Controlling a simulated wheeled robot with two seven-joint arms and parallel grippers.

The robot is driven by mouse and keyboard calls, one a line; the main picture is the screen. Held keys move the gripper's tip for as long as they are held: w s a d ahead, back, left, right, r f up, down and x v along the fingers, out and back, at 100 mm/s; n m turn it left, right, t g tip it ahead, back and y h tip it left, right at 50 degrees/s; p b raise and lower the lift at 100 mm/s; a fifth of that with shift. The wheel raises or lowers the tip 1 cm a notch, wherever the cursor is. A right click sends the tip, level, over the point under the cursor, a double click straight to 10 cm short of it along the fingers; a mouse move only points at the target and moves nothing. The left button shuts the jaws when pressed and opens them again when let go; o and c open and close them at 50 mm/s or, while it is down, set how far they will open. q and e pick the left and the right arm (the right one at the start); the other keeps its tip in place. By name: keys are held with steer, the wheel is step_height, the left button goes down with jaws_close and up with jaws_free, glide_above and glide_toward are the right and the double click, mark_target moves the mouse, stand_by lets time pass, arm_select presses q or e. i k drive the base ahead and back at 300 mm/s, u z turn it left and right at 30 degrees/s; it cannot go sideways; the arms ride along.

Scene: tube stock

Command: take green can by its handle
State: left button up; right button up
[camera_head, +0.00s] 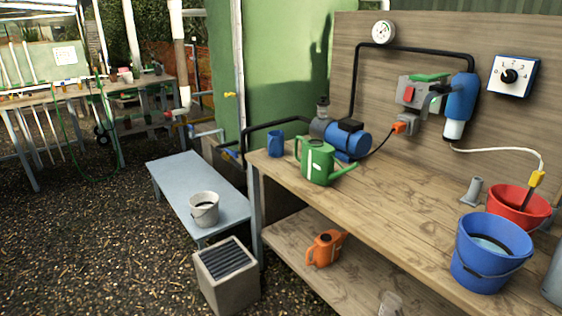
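The green can (317,162) is a watering can standing upright on the wooden workbench (385,207), near its far left end. Its spout points right, and its handle (298,147) shows at its left and top. A blue mug (275,144) stands just left of it, and a blue pump (345,138) stands close behind it. Neither of my grippers shows in the head view, so nothing of mine is seen touching the can.
A blue bucket (490,252) and a red bucket (517,207) stand on the bench at right. An orange watering can (325,248) is on the lower shelf. A low grey table (175,181) bears a white bucket (204,210). The bench middle is clear.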

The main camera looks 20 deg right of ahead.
mark_target(317, 160)
steer(key=u, duration=0.75)
steer(key=i, duration=1.35)
steer(key=z, duration=0.3)
steer(key=i, duration=1.3)
steer(key=z, duration=1)
